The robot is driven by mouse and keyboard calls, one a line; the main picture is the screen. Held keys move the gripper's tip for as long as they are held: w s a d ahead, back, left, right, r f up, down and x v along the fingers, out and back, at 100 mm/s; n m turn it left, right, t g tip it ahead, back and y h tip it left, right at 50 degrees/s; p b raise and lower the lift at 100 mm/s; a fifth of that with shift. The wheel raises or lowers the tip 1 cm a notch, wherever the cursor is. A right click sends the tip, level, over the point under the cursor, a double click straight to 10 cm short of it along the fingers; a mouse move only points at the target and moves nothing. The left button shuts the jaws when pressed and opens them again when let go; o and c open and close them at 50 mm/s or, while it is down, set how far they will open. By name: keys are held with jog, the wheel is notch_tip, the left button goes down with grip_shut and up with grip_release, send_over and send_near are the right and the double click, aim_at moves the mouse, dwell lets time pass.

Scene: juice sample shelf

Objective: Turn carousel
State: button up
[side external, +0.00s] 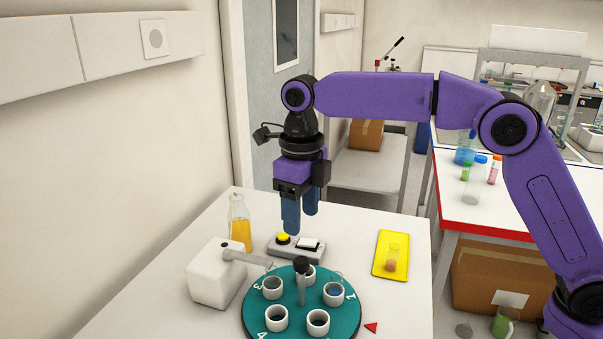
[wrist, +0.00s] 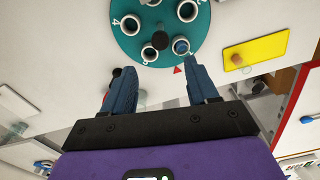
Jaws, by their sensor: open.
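The teal carousel (side external: 343,316) lies on the white table, with several white ring holders and numbers around its rim. A black-topped post (side external: 301,267) stands up near its middle; the wrist view shows its dark knob (wrist: 160,40). The holder by number 1 contains something blue (wrist: 181,46). A red triangle (side external: 371,327) marks the table beside the rim, near number 1. My gripper (side external: 302,222) is open and empty, pointing down above the table behind the carousel. In the wrist view its blue fingers (wrist: 160,70) are apart, touching nothing.
A white device (side external: 215,275) reaches an arm over the carousel's left side. A button panel (side external: 296,249) with a yellow button lies behind the carousel. A flask of orange liquid (side external: 239,230) stands at left.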

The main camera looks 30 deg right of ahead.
notch_tip(320, 180, up, 7)
dwell(0.5)
